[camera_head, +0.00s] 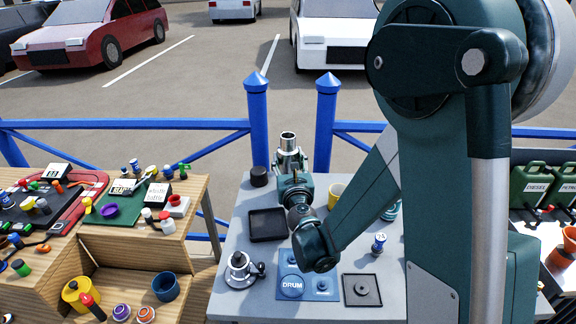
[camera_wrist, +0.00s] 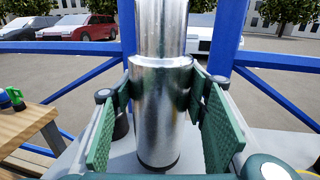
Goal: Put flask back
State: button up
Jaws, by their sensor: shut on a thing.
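The flask is a shiny silver metal cylinder with a narrower upper part. In the wrist view the flask (camera_wrist: 160,110) stands upright between the green ribbed pads of my gripper (camera_wrist: 160,100), which is shut on it. In the head view the flask (camera_head: 288,150) shows above my gripper (camera_head: 291,170) at the back of the grey table. Its lower part is hidden behind my gripper there. In the wrist view its base is at or just above the table top; I cannot tell if it touches.
The grey table (camera_head: 232,215) holds a black cup (camera_head: 259,176), a black square tray (camera_head: 268,225), a metal pot (camera_head: 240,268), a blue mat marked DRUM (camera_head: 292,285), another black tray (camera_head: 361,290) and a yellow mug (camera_head: 337,194). Blue railing posts (camera_head: 258,125) stand behind.

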jog(key=shift+f, duration=1.15)
jog(key=shift+f+b, duration=0.2)
jog(key=shift+b, duration=0.25)
jog(key=o, duration=1.2)
jog(key=shift+c, duration=0.2)
jog(key=shift+r, duration=0.1)
jog(key=shift+r, duration=0.2)
jog(key=s+d, duration=0.2)
jog(key=s, duration=0.9)
jog(key=shift+s+p, duration=0.4)
